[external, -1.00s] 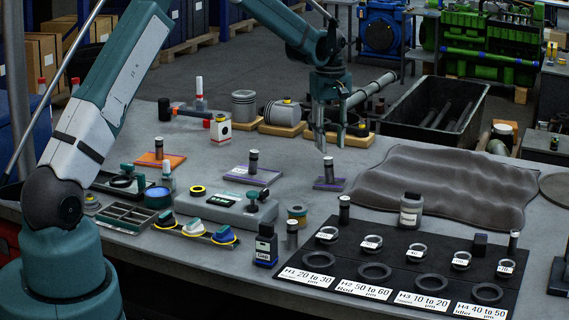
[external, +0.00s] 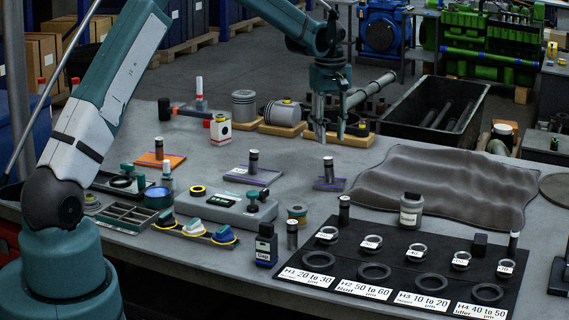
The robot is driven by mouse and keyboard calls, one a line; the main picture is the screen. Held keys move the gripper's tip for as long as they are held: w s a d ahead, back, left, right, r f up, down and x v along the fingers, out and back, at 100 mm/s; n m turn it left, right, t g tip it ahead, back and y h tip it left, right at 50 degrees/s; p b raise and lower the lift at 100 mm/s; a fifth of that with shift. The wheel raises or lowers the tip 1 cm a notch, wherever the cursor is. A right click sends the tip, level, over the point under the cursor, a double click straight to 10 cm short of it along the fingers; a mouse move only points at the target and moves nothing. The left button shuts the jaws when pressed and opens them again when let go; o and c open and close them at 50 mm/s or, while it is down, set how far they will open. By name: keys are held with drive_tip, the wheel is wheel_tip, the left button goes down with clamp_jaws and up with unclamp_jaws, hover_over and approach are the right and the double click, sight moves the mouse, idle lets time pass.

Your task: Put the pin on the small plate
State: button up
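A dark pin with a lighter top (external: 328,165) stands upright on the small grey plate with a purple edge (external: 326,185), in the middle of the bench. My gripper (external: 330,139) is above the pin and apart from it. Its fingers are spread, with nothing between them. Similar pins stand on a larger grey plate (external: 238,178) and on an orange plate (external: 172,162), both to the left.
A dark wavy mat (external: 440,185) lies right of the small plate. A black labelled board with rings (external: 400,270) lies in front. A grey case (external: 225,205) is at the left. Pistons and wooden blocks stand behind my gripper.

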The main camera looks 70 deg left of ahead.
drive_tip(key=s+d+r+m+t, duration=0.1)
drive_tip(key=s+d+r+m, duration=0.25)
drive_tip(key=d+r, duration=0.7)
drive_tip(key=s+d+r+m+t, duration=0.1)
drive_tip(key=s+d+r+m, duration=0.25)
drive_tip(key=d+r, duration=0.7)
drive_tip(key=s+d+r+m+t+y, duration=0.1)
drive_tip(key=s+d+r+m, duration=0.1)
drive_tip(key=s+d, duration=0.55)
drive_tip(key=s+d+r+m+t, duration=0.15)
drive_tip(key=s+d, duration=0.25)
drive_tip(key=d, duration=0.6)
drive_tip(key=s+d+f+m+t, duration=0.1)
drive_tip(key=s+d+f+m, duration=0.1)
drive_tip(key=s+d, duration=0.5)
drive_tip(key=s+d+f+m+t+h, duration=0.1)
drive_tip(key=s+d+f+m, duration=0.2)
drive_tip(key=s, duration=1.2)
drive_tip(key=d+m, duration=0.2)
drive_tip(key=d, duration=0.3)
drive_tip(key=shift+s+d+f, duration=0.15)
drive_tip(key=shift+f, duration=0.1)
